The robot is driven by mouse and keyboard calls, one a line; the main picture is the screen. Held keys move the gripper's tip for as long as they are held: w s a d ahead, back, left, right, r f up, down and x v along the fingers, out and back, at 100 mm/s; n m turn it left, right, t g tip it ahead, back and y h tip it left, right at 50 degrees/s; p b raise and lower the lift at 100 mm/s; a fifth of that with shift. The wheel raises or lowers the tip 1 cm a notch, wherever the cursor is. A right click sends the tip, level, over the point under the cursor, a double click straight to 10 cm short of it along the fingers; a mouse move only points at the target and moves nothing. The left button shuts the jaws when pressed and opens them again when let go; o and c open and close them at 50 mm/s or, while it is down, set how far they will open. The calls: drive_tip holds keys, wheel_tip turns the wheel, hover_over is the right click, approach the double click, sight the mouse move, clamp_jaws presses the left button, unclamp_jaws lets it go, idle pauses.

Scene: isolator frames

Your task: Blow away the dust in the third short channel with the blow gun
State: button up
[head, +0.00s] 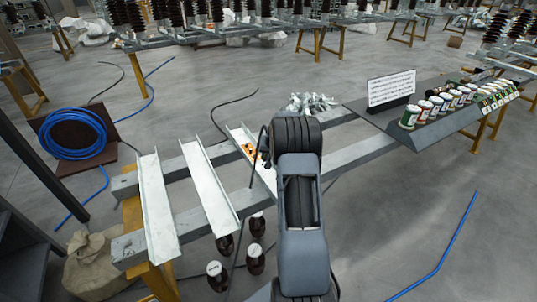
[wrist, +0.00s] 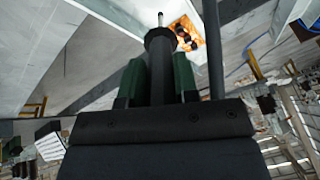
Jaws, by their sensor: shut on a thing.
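Three pale short channels lie across the grey frame bars in the head view: one at the left (head: 158,215), one in the middle (head: 207,185), and a third from the left (head: 238,135), partly hidden by my arm. An orange patch with dark and white spots (head: 249,150) is in this third channel; I cannot tell if it is the dust. It also shows in the wrist view (wrist: 186,33). My gripper (wrist: 158,82) is shut on the dark blow gun (wrist: 160,55), between green finger pads. Its thin pale nozzle tip points toward the channel, just left of the orange patch.
Dark brown insulators (head: 255,258) stand below the frame. A tray with several cans (head: 430,115) and a white sign (head: 391,89) are at the right. A blue hose coil (head: 72,133) lies at the left. Open floor is at the lower right.

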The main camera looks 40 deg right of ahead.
drive_tip(key=shift+r+p, duration=1.8)
drive_tip(key=shift+r, duration=1.85)
